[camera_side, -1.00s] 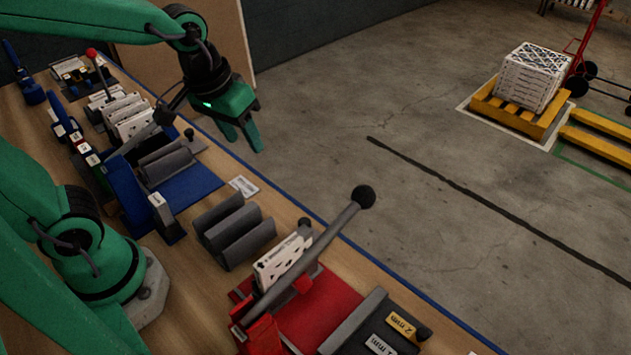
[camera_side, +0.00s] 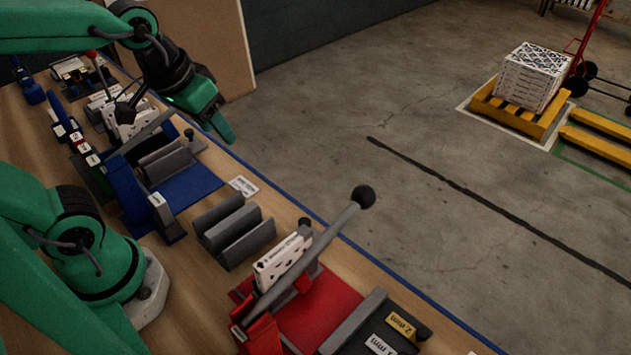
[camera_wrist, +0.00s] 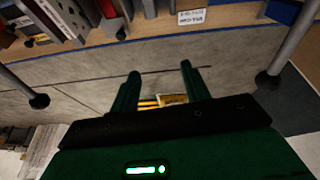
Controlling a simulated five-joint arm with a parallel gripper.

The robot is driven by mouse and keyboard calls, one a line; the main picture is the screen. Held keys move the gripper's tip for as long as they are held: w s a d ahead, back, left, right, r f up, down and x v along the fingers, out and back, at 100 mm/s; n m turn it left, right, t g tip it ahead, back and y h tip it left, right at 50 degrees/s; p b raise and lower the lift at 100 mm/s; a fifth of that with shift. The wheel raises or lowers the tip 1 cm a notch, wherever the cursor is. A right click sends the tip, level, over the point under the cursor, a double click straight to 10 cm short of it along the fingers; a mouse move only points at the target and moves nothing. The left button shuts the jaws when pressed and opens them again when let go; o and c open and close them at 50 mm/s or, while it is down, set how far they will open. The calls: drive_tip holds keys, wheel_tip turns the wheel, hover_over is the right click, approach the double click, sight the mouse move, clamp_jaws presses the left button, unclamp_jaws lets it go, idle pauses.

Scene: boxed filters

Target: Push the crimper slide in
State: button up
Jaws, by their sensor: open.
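My gripper (camera_side: 224,132) is open and empty, above the blue station's far edge. In the wrist view my gripper (camera_wrist: 159,84) shows two green fingers apart, with floor and a yellow pallet beyond. The red station (camera_side: 322,312) holds a white patterned filter (camera_side: 274,266) upright beside a long grey lever with a black knob (camera_side: 363,196). The blue station (camera_side: 196,188) has grey ridged blocks and another lever (camera_side: 148,134). Both levers appear in the wrist view, with knobs at the left (camera_wrist: 40,101) and right (camera_wrist: 265,81). I cannot tell which part is the crimper slide.
A dark ridged rack (camera_side: 234,230) stands between the stations, near a small printed card (camera_side: 243,186). White filters (camera_side: 122,112) stand farther back. Open floor lies beyond the bench edge.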

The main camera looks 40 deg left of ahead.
drive_tip(key=shift+w, duration=0.1)
drive_tip(key=n+g, duration=0.3)
drive_tip(key=g, duration=0.1)
hover_over(305, 221)
wheel_tip(305, 221, down, 13)
drive_tip(key=shift+a+r, duration=0.1)
drive_tip(key=shift+n, duration=0.3)
drive_tip(key=shift+f, duration=0.25)
drive_tip(key=shift+f, duration=3.75)
drive_tip(key=shift+c, duration=0.2)
clamp_jaws()
